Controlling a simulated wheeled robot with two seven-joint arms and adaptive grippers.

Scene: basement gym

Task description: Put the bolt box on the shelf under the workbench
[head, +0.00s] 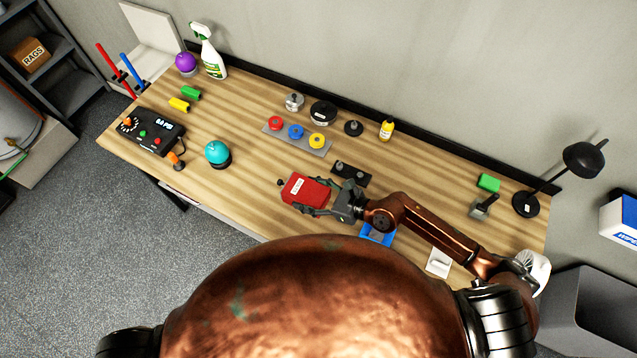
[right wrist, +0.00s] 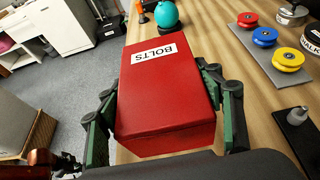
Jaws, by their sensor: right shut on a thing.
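The red bolt box (head: 303,188), with a white BOLTS label, is in my right gripper (head: 318,197) over the front part of the workbench (head: 255,195). In the right wrist view the box (right wrist: 165,105) fills the middle, with a finger against each side. I cannot tell for sure whether its underside touches the bench top. The shelf under the workbench is hidden by the bench top and my body; only a pale strip shows below the front edge. My left gripper is out of view.
A blue tray (head: 377,235) and a white item (head: 439,262) lie near the front edge, by my right arm. Behind the box are a dark plate (head: 350,173) and a grey strip of coloured discs (head: 297,137). A teal ball (head: 218,152) stands left. Floor is clear at left.

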